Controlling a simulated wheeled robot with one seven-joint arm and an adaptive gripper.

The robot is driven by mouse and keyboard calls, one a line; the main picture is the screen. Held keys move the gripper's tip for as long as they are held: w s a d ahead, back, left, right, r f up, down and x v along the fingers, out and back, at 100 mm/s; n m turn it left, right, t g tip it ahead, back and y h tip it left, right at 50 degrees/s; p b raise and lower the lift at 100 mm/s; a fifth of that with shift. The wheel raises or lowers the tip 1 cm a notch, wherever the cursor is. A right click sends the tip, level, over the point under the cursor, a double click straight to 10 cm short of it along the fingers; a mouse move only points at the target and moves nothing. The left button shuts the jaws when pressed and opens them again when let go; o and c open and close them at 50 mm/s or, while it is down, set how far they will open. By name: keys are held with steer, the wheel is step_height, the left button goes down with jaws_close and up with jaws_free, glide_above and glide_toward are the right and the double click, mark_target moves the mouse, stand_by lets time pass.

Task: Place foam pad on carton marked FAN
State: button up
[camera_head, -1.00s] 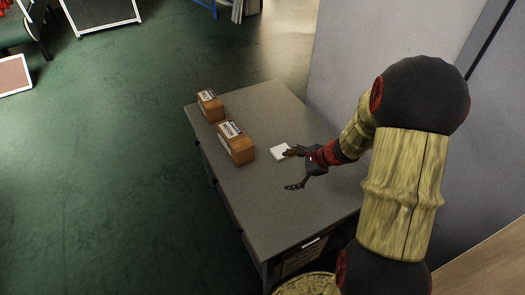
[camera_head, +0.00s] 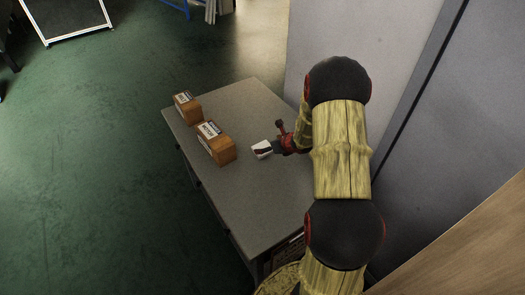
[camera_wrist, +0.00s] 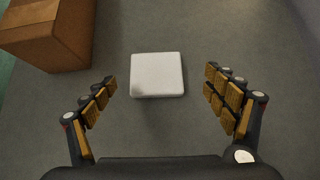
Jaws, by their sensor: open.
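The white foam pad (camera_head: 260,148) lies on the grey table, partly covered by my gripper in the head view. The wrist view shows the pad (camera_wrist: 157,75) whole, centred between my fingers. My gripper (camera_head: 274,138) is open and empty, with one finger on each side of the pad and a gap on both sides. Its exact height above the table is hard to tell. Two brown cartons with white labels stand left of the pad: a nearer one (camera_head: 222,151) and a farther one (camera_head: 191,112).
The grey table (camera_head: 240,100) has bare room behind and in front of the pad. The nearer carton's side (camera_wrist: 72,45) shows at upper left in the wrist view. A grey wall (camera_head: 415,90) rises right of the table. Green floor lies to the left.

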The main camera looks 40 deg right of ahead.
mark_target(265, 144)
steer(key=x, duration=0.2)
steer(key=b+x, duration=0.1)
steer(key=shift+a+f, duration=0.3)
steer(key=shift+f, duration=0.25)
steer(key=shift+w+f, duration=0.25)
steer(key=shift+w, duration=0.15)
steer(key=shift+c, duration=0.8)
steer(key=c, duration=0.7)
steer(key=shift+c, duration=0.8)
steer(key=shift+r, duration=0.1)
